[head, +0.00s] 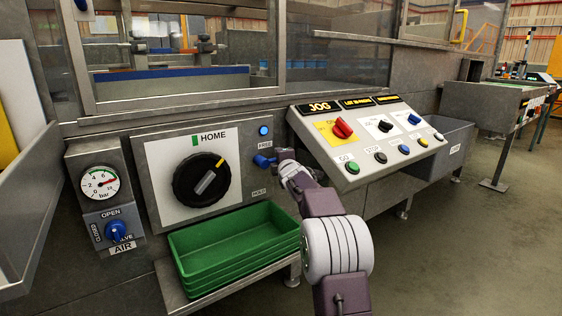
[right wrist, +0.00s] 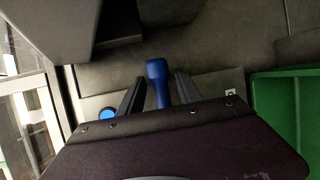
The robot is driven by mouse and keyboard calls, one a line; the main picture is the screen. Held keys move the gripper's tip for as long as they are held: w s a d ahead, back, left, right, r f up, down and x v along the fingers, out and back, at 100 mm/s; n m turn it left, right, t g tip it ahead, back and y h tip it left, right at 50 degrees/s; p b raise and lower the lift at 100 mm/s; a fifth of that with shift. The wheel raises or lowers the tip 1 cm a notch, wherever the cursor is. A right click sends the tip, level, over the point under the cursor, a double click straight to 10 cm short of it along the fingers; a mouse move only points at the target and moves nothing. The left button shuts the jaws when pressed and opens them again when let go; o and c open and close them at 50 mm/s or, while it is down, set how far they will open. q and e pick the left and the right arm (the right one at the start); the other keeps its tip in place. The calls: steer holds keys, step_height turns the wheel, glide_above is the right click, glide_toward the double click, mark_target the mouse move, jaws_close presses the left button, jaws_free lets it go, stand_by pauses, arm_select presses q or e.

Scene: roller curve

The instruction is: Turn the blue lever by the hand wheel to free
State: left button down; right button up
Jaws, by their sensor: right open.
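The blue lever (head: 264,161) sits on the grey panel right of the black hand wheel (head: 201,180). The FREE label is just above it and the HOLD label is lower down. My right gripper (head: 281,161) is at the lever, coming from the right. In the right wrist view, the lever (right wrist: 157,82) stands between the two open fingers of my right gripper (right wrist: 156,88), with a gap visible on each side. The lever's base is hidden behind the gripper body there. My left gripper is not in view.
A round blue lamp or button (head: 263,130) is above the FREE label. A sloped control desk (head: 345,170) with knobs and buttons stands close to the right of my arm. Green trays (head: 235,240) lie below the wheel. An air gauge (head: 99,183) is at left.

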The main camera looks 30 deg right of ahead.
steer(key=shift+s+a, duration=0.15)
steer(key=shift+s, duration=0.2)
steer(key=b+v, duration=0.1)
steer(key=v, duration=0.7)
steer(key=shift+s, duration=0.15)
